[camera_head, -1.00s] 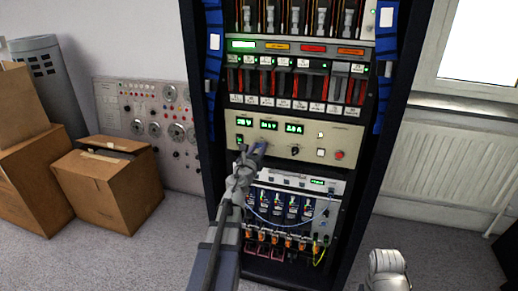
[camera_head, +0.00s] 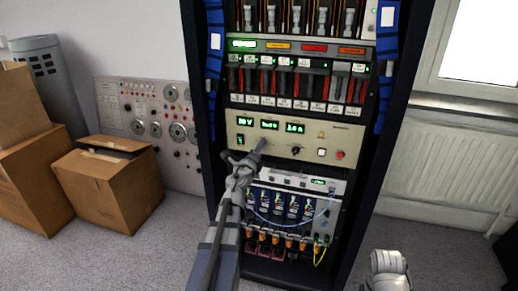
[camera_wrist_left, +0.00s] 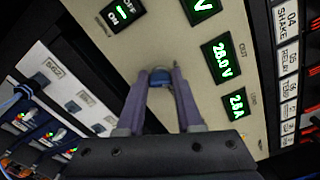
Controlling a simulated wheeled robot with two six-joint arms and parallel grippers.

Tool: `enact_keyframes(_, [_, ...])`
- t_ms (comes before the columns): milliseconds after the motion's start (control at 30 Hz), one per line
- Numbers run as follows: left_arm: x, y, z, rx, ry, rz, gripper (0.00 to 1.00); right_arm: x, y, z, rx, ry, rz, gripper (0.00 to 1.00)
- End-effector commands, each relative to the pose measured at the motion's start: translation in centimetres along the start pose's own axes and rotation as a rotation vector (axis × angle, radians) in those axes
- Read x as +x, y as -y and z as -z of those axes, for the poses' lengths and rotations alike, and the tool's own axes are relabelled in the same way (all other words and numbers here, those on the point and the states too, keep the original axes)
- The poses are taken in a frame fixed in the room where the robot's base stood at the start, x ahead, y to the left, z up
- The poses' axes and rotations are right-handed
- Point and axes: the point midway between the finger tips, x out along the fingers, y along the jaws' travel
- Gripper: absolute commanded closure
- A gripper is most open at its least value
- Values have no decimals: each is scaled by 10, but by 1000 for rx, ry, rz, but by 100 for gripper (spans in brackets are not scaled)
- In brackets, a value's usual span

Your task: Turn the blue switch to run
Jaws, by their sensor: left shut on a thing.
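The blue switch (camera_wrist_left: 160,77) is a small round blue knob on the cream control panel (camera_wrist_left: 100,35), below green number displays in the head view. In the left wrist view my left gripper (camera_wrist_left: 161,80) has its two fingers closed on the sides of the knob. In the head view my left gripper (camera_head: 258,147) reaches the panel's lower left part and hides the knob there. The knob's pointer and the run marking cannot be made out.
The panel (camera_head: 325,135) sits in a tall dark rack, with a black knob (camera_head: 296,150) and a red button (camera_head: 340,155) to the right. A unit with cables (camera_head: 283,212) is below. Cardboard boxes (camera_head: 105,190) stand on the floor at left.

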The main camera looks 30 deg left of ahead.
Motion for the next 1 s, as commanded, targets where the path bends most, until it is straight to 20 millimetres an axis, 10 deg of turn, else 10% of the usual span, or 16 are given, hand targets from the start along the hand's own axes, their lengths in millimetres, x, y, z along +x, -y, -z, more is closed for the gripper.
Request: enact_keyframes(1000, [0,-2,0,-462,1,0,100,2,0,0,0,0,0,50])
